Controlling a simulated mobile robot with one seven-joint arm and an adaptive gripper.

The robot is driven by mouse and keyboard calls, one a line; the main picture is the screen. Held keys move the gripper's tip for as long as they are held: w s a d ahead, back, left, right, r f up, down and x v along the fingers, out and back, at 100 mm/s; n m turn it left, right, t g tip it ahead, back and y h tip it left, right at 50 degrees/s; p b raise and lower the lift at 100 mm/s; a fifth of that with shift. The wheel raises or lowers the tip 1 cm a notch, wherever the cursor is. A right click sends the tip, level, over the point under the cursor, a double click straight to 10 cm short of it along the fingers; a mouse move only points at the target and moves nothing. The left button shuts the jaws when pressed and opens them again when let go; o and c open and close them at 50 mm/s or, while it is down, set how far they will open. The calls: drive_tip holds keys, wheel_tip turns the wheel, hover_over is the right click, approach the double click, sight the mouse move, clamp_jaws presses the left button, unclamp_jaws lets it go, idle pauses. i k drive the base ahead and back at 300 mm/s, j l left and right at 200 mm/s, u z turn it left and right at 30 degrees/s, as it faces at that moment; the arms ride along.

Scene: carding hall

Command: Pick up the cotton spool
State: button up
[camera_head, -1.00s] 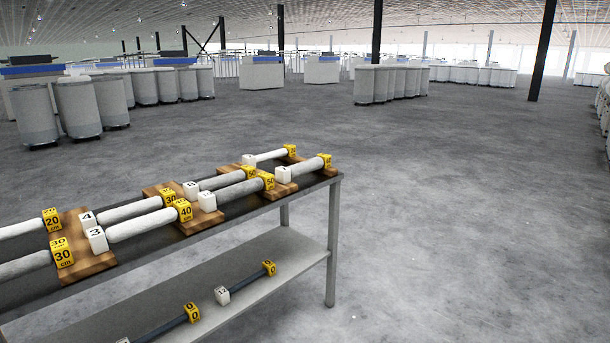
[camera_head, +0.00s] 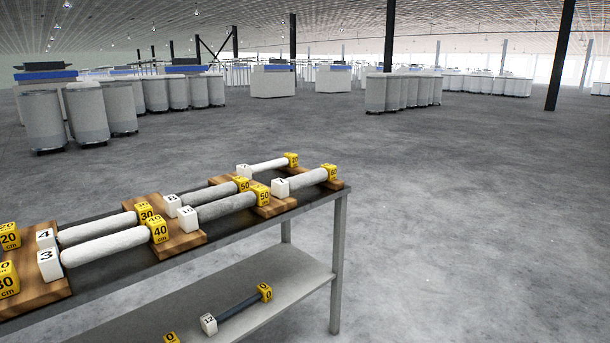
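Several pale, rod-like spools lie on wooden blocks on a dark table top, with white numbered cubes and yellow cubes marked in cm at their ends. The nearest whole one is a white spool (camera_head: 104,246) between the cube 3 and the yellow 40 cube. A white spool (camera_head: 98,228) lies behind it, from the cube 4 to the yellow 30 cube. A greyer pair, a front spool (camera_head: 227,207) and a back spool (camera_head: 208,194), lies further right. Two more, a front spool (camera_head: 302,180) and a back spool (camera_head: 268,166), lie near the far end. My gripper is not in view.
The table (camera_head: 338,262) has a lower shelf (camera_head: 290,280) holding a dark rod (camera_head: 238,307) with end cubes. Tall grey cans (camera_head: 88,112) stand at the back left, more cans (camera_head: 402,92) at the back middle. The floor (camera_head: 460,210) to the right is clear.

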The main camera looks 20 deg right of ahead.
sight(281, 189)
drive_tip(key=i+l+u, duration=0.15)
drive_tip(key=i+l, duration=0.7)
drive_tip(key=l, duration=0.2)
drive_tip(key=i+l, duration=0.15)
drive_tip(key=i, duration=0.35)
drive_tip(key=i+l, duration=0.2)
drive_tip(key=i, duration=0.3)
drive_tip(key=i+l+u, duration=0.1)
drive_tip(key=i, duration=0.35)
